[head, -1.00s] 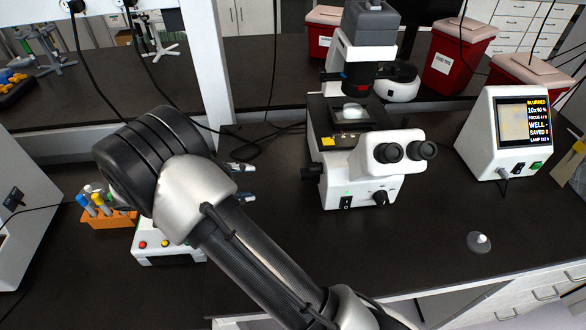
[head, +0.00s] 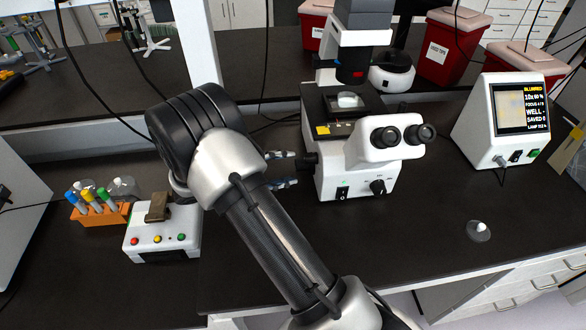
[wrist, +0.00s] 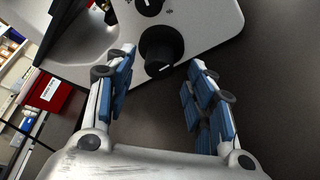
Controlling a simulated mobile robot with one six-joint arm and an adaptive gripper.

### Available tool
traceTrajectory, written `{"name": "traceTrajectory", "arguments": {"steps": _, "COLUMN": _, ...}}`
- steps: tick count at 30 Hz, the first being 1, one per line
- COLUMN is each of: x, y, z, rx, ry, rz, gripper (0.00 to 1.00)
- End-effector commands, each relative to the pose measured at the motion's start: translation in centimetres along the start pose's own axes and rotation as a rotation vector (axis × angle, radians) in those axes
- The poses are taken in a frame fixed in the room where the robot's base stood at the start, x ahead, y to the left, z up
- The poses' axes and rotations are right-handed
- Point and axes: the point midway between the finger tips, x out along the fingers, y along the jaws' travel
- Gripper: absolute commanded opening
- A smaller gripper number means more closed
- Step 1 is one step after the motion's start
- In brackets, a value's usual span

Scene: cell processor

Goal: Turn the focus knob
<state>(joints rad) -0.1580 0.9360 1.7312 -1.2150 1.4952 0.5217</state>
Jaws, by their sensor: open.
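The white microscope (head: 352,178) stands on the dark bench. Its black focus knob (head: 309,160) sticks out from the left side. In the wrist view a round black knob with a white mark (wrist: 160,50), apparently the focus knob, lies just beyond and between the fingertips. My gripper (head: 284,169) is open and empty, with its fingers pointing right toward the knob. In the wrist view the blue-padded fingers (wrist: 162,60) stand apart on either side of it; I see no clear contact. A second dial with markings (wrist: 149,4) shows at the top edge.
A monitor (head: 522,109) at the right reads "BLURRED". A white box with coloured buttons (head: 160,240) and an orange tube rack (head: 100,214) stand left of my arm. A small grey item (head: 479,231) lies at right front. The bench in front of the microscope is clear.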

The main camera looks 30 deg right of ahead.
Motion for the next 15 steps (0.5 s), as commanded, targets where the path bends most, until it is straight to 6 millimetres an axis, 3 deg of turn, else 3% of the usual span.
{"name": "traceTrajectory", "arguments": {"steps": 6, "x": 2.6, "y": 0.0, "z": 0.0, "rx": 0.001, "ry": 0.000, "rz": 0.000, "gripper": 0.49}}
{"name": "traceTrajectory", "arguments": {"steps": 15, "x": 3.1, "y": 0.1, "z": 0.0, "rx": 0.001, "ry": 0.000, "rz": 0.000, "gripper": 0.49}}
